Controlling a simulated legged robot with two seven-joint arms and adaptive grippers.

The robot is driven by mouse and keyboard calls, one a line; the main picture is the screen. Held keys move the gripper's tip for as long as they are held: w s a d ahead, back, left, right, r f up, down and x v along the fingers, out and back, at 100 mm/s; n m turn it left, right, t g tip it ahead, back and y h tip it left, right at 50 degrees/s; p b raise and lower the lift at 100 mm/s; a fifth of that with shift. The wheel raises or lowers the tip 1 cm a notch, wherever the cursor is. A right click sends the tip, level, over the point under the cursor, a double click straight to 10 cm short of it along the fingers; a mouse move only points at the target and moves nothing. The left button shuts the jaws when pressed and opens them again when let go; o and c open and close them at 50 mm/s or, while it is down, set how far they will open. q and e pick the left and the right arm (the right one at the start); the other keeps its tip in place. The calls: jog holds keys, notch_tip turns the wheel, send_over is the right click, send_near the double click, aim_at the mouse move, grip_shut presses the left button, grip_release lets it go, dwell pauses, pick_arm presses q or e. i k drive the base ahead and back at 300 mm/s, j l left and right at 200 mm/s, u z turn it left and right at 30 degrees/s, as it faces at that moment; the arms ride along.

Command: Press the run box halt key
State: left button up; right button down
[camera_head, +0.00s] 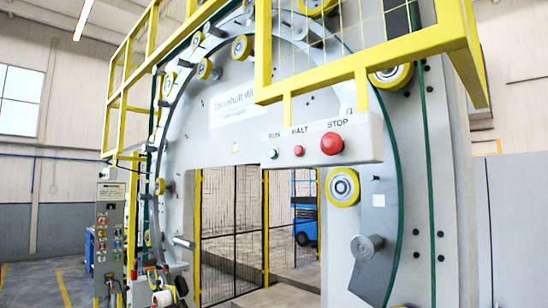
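The run box (358,146) is a pale grey box below the yellow guard frame, on the front of the large ring machine. It carries three keys in a row. The green RUN key (273,153) is at the left. The small red HALT key (298,150) is in the middle, under its HALT label. The large red STOP button (331,143) is at the right. Neither of my grippers shows in the view, and nothing covers the keys.
A yellow guard frame (372,54) juts out above the run box. A grey control cabinet (110,235) with switches stands at the lower left. A roller stub (366,247) sticks out below the box. Black mesh fencing (232,230) shows through the machine's opening.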

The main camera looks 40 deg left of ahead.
aim_at(299, 150)
jog(key=j, duration=1.25)
